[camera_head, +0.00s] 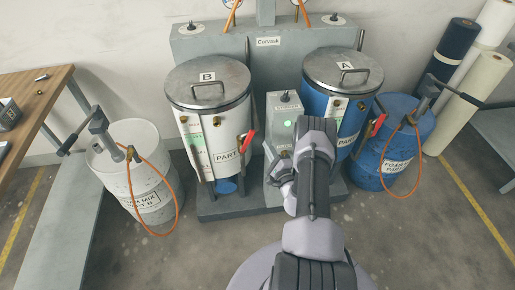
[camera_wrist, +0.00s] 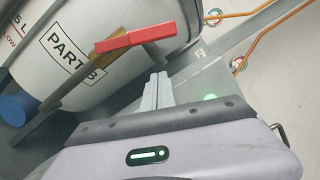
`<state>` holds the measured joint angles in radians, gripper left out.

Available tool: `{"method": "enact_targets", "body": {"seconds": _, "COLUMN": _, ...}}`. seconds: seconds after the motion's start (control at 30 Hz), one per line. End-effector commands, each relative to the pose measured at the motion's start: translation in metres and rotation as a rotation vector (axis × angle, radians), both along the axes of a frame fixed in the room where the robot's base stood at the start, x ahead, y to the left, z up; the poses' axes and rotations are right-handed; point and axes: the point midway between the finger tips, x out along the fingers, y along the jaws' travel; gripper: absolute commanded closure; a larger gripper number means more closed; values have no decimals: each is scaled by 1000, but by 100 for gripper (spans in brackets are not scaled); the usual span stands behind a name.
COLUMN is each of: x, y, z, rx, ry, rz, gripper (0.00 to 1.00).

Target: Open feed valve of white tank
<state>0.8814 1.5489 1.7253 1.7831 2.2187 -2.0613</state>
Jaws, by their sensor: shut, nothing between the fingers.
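The white tank (camera_head: 206,115), lettered B with a metal lid, stands left of the centre column. Its feed valve has a red handle (camera_head: 250,137) on its right side, slanting up. In the wrist view the red handle (camera_wrist: 133,38) lies across a brass-coloured body beside the "PART B" label on the white tank (camera_wrist: 62,35). My gripper (camera_wrist: 160,76) is shut and empty, its fingertips just below the handle's metal lever in the picture. I cannot tell whether they touch it. In the head view my arm largely hides the gripper, right of the white tank.
The blue tank (camera_head: 335,108), lettered A, stands to the right with its own red handle (camera_head: 378,124). A grey control box (camera_head: 283,115) with a green light sits between the tanks. A white drum (camera_head: 130,165) and a blue drum (camera_head: 400,150) with orange hoses flank them.

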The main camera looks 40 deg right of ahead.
Motion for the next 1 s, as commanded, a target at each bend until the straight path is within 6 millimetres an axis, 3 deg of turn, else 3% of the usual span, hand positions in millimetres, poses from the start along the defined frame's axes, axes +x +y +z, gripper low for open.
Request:
{"method": "enact_targets", "body": {"seconds": 0.03, "x": 9, "y": -2, "z": -1, "rx": -2, "ry": -1, "rz": 1, "gripper": 100}}
{"method": "enact_targets", "body": {"seconds": 0.3, "x": 24, "y": 28, "z": 14, "rx": 3, "ry": 0, "rz": 1, "gripper": 100}}
{"method": "enact_targets", "body": {"seconds": 0.67, "x": 25, "y": 31, "z": 16, "rx": 2, "ry": 1, "rz": -1, "gripper": 100}}
{"method": "enact_targets", "body": {"seconds": 0.87, "x": 36, "y": 47, "z": 35, "rx": -224, "ry": 138, "rz": 2, "gripper": 100}}
{"method": "enact_targets", "body": {"seconds": 1.0, "x": 38, "y": 51, "z": 34, "rx": -235, "ry": 145, "rz": 1, "gripper": 100}}
